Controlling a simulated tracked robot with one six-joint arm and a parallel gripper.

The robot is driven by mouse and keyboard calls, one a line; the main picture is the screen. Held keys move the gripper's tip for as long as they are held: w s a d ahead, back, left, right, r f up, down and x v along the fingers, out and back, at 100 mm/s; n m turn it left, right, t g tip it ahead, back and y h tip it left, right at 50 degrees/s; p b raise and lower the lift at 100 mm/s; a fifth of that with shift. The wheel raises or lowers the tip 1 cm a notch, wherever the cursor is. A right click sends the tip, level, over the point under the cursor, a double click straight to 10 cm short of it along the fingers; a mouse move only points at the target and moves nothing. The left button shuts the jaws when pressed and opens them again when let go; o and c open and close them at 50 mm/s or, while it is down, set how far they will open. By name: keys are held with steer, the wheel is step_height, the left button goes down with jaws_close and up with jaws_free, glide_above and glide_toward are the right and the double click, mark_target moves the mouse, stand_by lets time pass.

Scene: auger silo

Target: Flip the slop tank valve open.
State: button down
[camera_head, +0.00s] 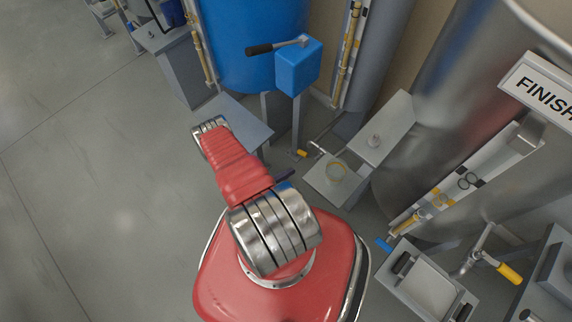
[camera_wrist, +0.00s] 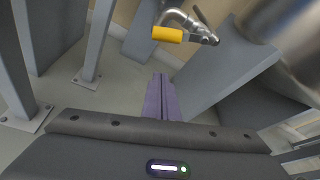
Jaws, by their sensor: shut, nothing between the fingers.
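No label naming the slop tank is readable. In the wrist view a yellow valve handle (camera_wrist: 167,34) sits on a bent metal pipe with a valve body, close ahead of my gripper (camera_wrist: 158,78). My gripper's purple fingers are together and empty, pointing at the handle but apart from it. In the head view a small yellow handle (camera_head: 302,153) shows on a low pipe below the blue box; it appears to be the same one. There my gripper is mostly hidden behind my red arm. I cannot tell the valve's exact setting.
A blue tank (camera_head: 255,40) and a blue box (camera_head: 298,66) with a black lever stand at the back. A grey stand (camera_head: 335,178) and a large steel tank (camera_head: 440,110) are to the right. Grey metal legs (camera_wrist: 92,45) flank the wrist view's left. Open floor lies left.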

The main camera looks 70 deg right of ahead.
steer(key=s+d+r, duration=0.1)
steer(key=s+d, duration=0.1)
steer(key=d, duration=0.5)
steer(key=shift+s, duration=0.3)
stand_by(0.5)
steer(key=shift+d+r, duration=0.15)
steer(key=shift+r, duration=0.05)
stand_by(0.3)
